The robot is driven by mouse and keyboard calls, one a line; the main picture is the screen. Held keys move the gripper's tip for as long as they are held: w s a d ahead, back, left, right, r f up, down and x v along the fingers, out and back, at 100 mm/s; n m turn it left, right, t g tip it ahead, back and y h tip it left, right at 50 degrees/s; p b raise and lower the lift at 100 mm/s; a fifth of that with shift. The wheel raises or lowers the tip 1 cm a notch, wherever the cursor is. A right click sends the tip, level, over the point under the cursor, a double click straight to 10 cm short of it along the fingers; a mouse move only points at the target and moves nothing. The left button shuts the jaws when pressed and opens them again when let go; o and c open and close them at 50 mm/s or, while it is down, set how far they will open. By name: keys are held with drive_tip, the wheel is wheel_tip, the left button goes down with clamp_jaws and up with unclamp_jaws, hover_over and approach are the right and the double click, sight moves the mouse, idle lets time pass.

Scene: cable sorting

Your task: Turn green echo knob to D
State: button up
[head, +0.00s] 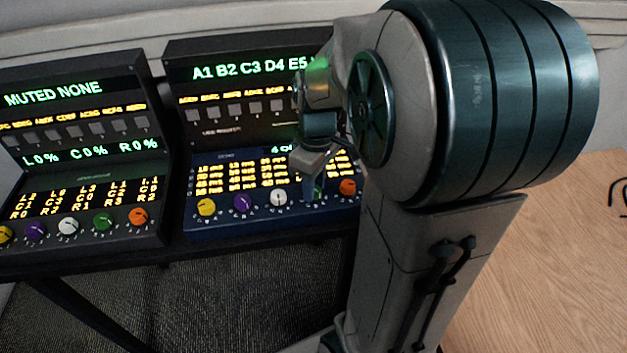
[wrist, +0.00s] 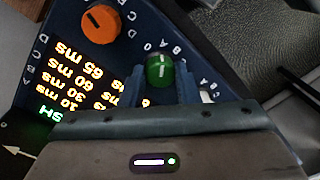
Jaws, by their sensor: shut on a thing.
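The green knob (wrist: 160,70) sits on the blue panel in the wrist view. A white line on its cap runs roughly up and down in the picture, and small letters are printed around it. My gripper (wrist: 163,84) is shut on this knob, with one finger on each side. In the head view my gripper (head: 313,187) is down at the knob row of the blue panel (head: 199,232), between the white and orange knobs. I cannot tell which letter the line meets.
The orange knob (wrist: 100,24) and a partly hidden white knob (wrist: 207,96) flank the gripped one. The blue panel's yellow (head: 206,207) and purple (head: 243,203) knobs lie further left. A separate dark panel at left has another green knob (head: 103,219). A wooden table (head: 545,250) is at right.

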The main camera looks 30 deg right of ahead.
sight(316, 191)
drive_tip(key=m+p, duration=0.1)
drive_tip(key=m, duration=0.4)
drive_tip(key=shift+r+m, duration=0.1)
drive_tip(key=shift+m, duration=0.2)
drive_tip(key=m+p, duration=0.1)
drive_tip(key=m, duration=0.4)
drive_tip(key=shift+t, duration=0.3)
drive_tip(key=m+p, duration=0.2)
drive_tip(key=m, duration=0.3)
drive_tip(key=shift+m, duration=0.4)
drive_tip(key=m+p, duration=0.1)
drive_tip(key=m, duration=0.4)
drive_tip(key=shift+a, duration=0.1)
drive_tip(key=shift+m, duration=0.3)
drive_tip(key=o, duration=1)
drive_tip(key=shift+s, duration=0.1)
drive_tip(key=shift+c, duration=0.2)
wheel_tip(316, 191, up, 14)
drive_tip(key=p, duration=0.1)
drive_tip(key=shift+s, duration=0.4)
